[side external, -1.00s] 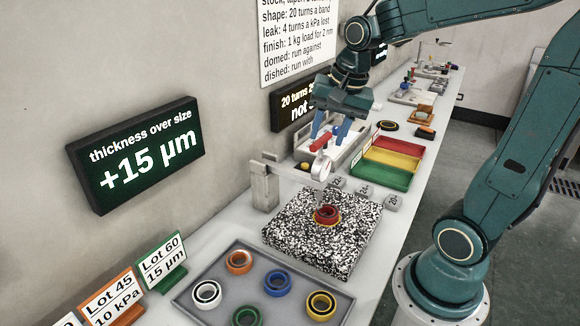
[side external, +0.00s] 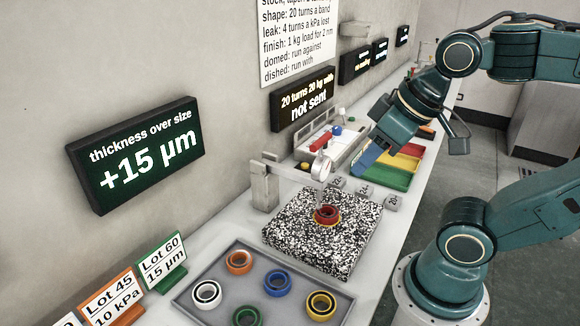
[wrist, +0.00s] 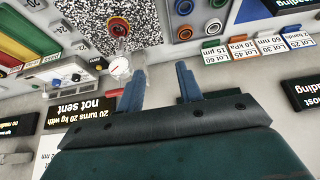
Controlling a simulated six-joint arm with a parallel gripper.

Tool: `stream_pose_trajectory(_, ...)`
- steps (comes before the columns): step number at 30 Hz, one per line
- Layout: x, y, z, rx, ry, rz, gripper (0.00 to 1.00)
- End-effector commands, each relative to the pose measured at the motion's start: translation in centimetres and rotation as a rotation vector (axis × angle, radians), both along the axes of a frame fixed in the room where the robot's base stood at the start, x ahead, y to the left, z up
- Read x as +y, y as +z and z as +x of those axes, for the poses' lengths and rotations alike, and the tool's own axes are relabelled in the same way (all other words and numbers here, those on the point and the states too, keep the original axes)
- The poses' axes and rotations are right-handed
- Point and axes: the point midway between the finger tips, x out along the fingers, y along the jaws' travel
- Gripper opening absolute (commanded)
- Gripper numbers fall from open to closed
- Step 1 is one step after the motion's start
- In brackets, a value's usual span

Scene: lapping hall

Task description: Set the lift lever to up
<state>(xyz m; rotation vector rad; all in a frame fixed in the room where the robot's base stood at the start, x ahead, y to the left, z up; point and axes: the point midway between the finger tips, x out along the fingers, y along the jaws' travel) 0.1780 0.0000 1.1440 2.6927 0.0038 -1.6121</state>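A red handle (side external: 320,141), which looks like the lift lever, stands just behind the round white dial gauge (side external: 321,168). It looks tilted, its right end higher; I cannot tell which setting this is. In the wrist view the gauge (wrist: 120,68) shows just left of the fingers, and a small red piece (wrist: 97,60) shows beside it. My gripper (side external: 368,158) is to the right of the handle, apart from it, over the side of the coloured tray. In the wrist view my gripper (wrist: 157,75) has its two blue fingers apart with nothing held between them.
A speckled block (side external: 322,240) bears red and yellow rings below the gauge. A grey tray (side external: 262,300) of coloured rings lies in front. Grey weights (side external: 393,202) stand at the bench edge. A sectioned tray (side external: 388,176) is under my gripper. A sign (side external: 303,100) reads "not sent".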

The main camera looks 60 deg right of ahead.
Motion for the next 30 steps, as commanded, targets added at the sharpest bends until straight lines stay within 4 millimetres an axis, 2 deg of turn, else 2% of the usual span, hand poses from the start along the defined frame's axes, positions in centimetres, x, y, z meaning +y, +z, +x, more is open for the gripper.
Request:
stream_pose_trajectory(1, 0.0, 0.0, 0.0, 0.0, -0.001, 0.0, 0.25)
stream_pose_trajectory(5, -0.1, 0.0, 0.1, 0.003, -0.026, 0.011, 0.0)
stream_pose_trajectory(14, -0.8, 0.4, 0.9, 0.026, -0.279, 0.129, 0.0)
stream_pose_trajectory(30, -3.6, 1.1, 3.4, 0.074, -1.087, 0.48, 0.0)
